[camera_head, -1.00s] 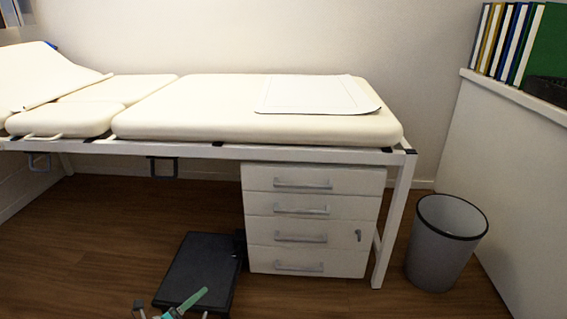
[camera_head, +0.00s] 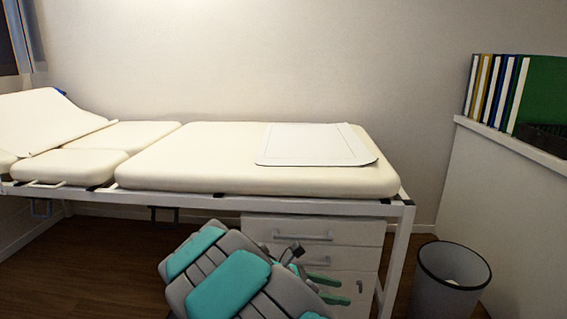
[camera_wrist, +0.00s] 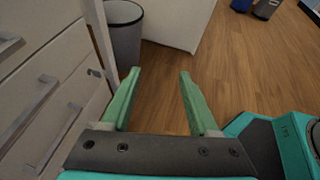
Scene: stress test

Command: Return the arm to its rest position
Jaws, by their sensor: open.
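My arm, grey and teal, shows at the bottom middle of the head view, in front of the drawer cabinet. My gripper (camera_wrist: 157,95) has green fingers that stand apart in the wrist view, with only wood floor between them. It is open and empty. In the head view the fingers point right, in front of the lower drawers, and part of the gripper is hidden behind my arm.
A white drawer cabinet (camera_head: 355,231) stands under the cream examination bed (camera_head: 200,165); its drawers are also close at left in the wrist view (camera_wrist: 25,85). A grey bin (camera_head: 440,285) stands right. A ledge (camera_head: 520,150) holds binders.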

